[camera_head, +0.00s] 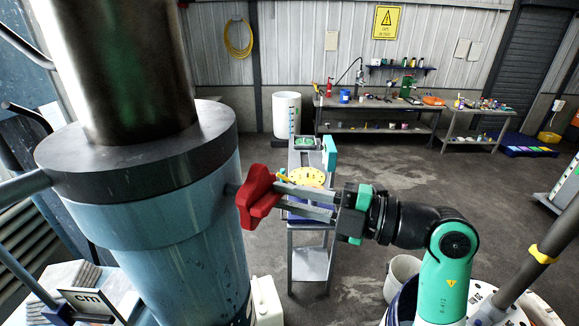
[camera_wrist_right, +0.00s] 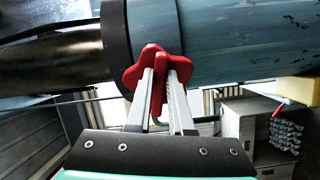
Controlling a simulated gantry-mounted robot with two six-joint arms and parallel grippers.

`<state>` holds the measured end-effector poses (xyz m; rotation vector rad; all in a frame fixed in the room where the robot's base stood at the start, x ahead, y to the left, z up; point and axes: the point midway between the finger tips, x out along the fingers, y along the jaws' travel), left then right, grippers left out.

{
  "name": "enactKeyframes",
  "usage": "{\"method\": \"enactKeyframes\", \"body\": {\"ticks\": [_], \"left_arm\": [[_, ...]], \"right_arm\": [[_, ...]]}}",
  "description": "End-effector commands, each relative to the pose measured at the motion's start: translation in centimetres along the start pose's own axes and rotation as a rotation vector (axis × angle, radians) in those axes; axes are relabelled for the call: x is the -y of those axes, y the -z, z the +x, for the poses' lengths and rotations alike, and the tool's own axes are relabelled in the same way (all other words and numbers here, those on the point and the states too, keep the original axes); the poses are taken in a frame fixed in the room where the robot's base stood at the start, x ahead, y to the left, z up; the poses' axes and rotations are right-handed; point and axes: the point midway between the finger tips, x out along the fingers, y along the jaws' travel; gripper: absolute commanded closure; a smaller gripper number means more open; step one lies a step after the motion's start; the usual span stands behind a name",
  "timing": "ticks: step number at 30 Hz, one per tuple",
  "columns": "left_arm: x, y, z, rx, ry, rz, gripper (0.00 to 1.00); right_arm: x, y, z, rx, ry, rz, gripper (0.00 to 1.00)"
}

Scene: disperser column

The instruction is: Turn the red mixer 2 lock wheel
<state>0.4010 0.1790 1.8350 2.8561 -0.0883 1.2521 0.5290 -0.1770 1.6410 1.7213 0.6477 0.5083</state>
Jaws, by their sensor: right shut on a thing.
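The red lock wheel (camera_head: 257,197) sticks out from the right side of the blue disperser column (camera_head: 190,255) in the head view. It is a lobed red knob. My right gripper (camera_head: 277,200) comes in from the right with its two grey fingers at the wheel. In the right wrist view the fingertips (camera_wrist_right: 162,75) are shut on a part of the red wheel (camera_wrist_right: 152,55), with lobes showing on both sides. The fingers hide part of the wheel. My left gripper is not in view.
A narrow stand (camera_head: 310,262) with a yellow disc (camera_head: 307,177) is behind the wheel and fingers. A workbench (camera_head: 375,105) is against the back wall. A white container (camera_head: 266,300) is below the wheel. Open floor lies behind my right arm.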

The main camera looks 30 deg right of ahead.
Motion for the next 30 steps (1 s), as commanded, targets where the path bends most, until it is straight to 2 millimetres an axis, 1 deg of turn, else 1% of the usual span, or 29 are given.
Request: {"method": "enactKeyframes", "body": {"ticks": [1,6,15,21,30], "left_arm": [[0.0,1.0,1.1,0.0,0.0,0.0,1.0],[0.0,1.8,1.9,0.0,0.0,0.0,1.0],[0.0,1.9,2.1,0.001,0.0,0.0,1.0],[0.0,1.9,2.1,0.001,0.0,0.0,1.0],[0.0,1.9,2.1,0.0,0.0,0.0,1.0]], "right_arm": [[-0.5,0.2,0.0,0.0,0.001,0.046,1.0],[0.1,0.1,0.0,0.0,0.0,0.205,1.0],[0.9,0.2,0.0,-0.001,-0.001,0.481,1.0],[1.2,0.4,0.0,-0.001,-0.001,0.634,1.0],[1.4,0.5,0.0,0.0,0.0,0.774,1.0]]}}
